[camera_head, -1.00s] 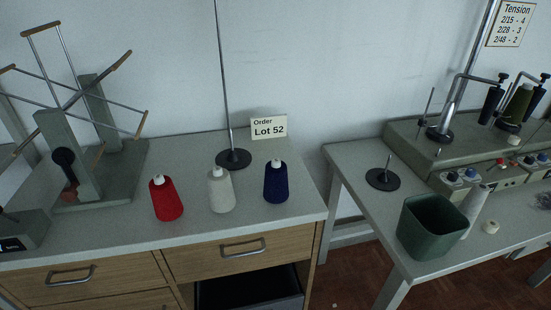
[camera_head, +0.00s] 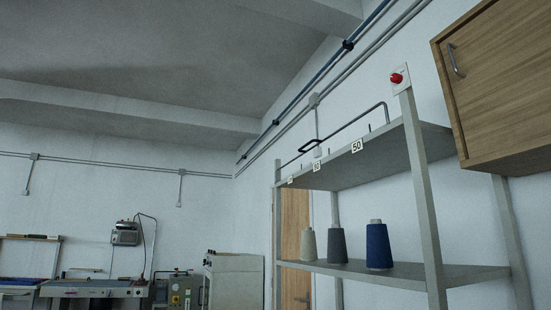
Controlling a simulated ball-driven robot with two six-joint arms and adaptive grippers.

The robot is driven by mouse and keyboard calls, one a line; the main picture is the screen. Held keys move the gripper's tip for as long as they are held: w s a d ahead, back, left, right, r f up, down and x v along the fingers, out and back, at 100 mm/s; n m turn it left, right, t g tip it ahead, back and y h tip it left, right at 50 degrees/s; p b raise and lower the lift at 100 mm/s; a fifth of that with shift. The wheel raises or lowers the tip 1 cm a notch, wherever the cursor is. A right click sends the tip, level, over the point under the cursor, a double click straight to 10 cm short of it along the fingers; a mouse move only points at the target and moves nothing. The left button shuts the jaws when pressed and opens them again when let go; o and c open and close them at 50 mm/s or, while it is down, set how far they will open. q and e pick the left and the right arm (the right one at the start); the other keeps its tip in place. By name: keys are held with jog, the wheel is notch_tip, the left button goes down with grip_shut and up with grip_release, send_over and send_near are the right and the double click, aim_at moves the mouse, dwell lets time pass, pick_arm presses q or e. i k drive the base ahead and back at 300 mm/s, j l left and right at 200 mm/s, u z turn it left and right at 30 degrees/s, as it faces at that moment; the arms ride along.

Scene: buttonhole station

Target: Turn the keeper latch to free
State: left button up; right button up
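A red knob (camera_head: 396,78) sits on a small white plate at the top of the shelf's front post. It may be the keeper latch, but I cannot read its marking or tell its position. Neither of my grippers is in view.
A grey metal shelf rack (camera_head: 425,200) holds a cream cone (camera_head: 308,244), a grey cone (camera_head: 337,245) and a blue cone (camera_head: 379,246). A wooden wall cabinet (camera_head: 500,85) hangs at the right. Machines (camera_head: 95,288) stand at the far left.

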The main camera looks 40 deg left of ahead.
aim_at(397, 78)
jog(key=j+u, duration=0.4)
jog(key=u, duration=0.25)
jog(key=l+z, duration=0.25)
jog(key=z, duration=0.15)
jog(key=l+z, duration=0.45)
jog(key=z, duration=0.3)
jog(key=i+l+z, duration=0.15)
jog(key=z, duration=0.2)
